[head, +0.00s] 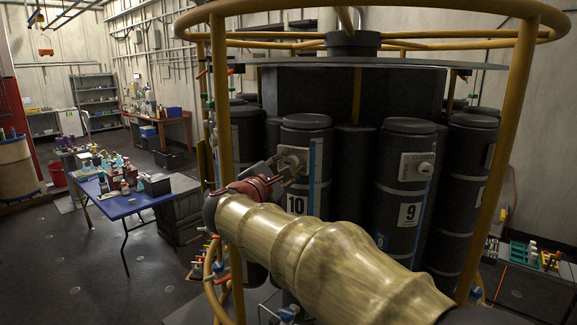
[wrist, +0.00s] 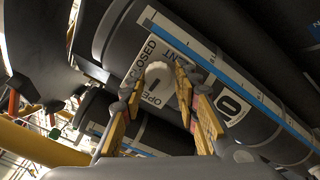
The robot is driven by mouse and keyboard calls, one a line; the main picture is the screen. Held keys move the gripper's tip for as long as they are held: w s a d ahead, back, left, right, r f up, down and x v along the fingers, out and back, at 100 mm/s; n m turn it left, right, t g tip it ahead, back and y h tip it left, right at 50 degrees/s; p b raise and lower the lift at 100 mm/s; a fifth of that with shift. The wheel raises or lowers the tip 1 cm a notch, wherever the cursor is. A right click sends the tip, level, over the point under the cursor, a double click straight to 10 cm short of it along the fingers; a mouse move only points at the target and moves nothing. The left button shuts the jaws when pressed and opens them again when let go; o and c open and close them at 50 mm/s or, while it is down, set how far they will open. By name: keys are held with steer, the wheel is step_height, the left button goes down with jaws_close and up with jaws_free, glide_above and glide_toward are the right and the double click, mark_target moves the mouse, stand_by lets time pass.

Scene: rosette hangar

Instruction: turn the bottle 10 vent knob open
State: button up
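Bottle 10 (head: 306,137) is a dark upright cylinder with a white "10" label, and it fills much of the wrist view (wrist: 262,78). Its vent knob (wrist: 160,76) is pale and round on a white plate (wrist: 150,49) marked CLOSED, VENT and OPEN. The knob's exact setting is hard to read. In the head view the knob (head: 290,161) is partly covered by my gripper (head: 277,169). In the wrist view my gripper (wrist: 160,90) is open, with yellow-padded fingers on either side of the knob. I cannot tell whether either finger touches it.
Bottle 9 (head: 405,165), with its own vent knob, stands to the right. Yellow frame posts (head: 220,130) and a top ring (head: 480,9) surround the bottles. A blue table (head: 125,207) with small items stands at left, with open floor near it.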

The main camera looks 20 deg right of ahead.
steer(key=shift+o, duration=1.2)
steer(key=shift+r, duration=0.15)
steer(key=shift+s, duration=0.1)
steer(key=v, duration=1.2)
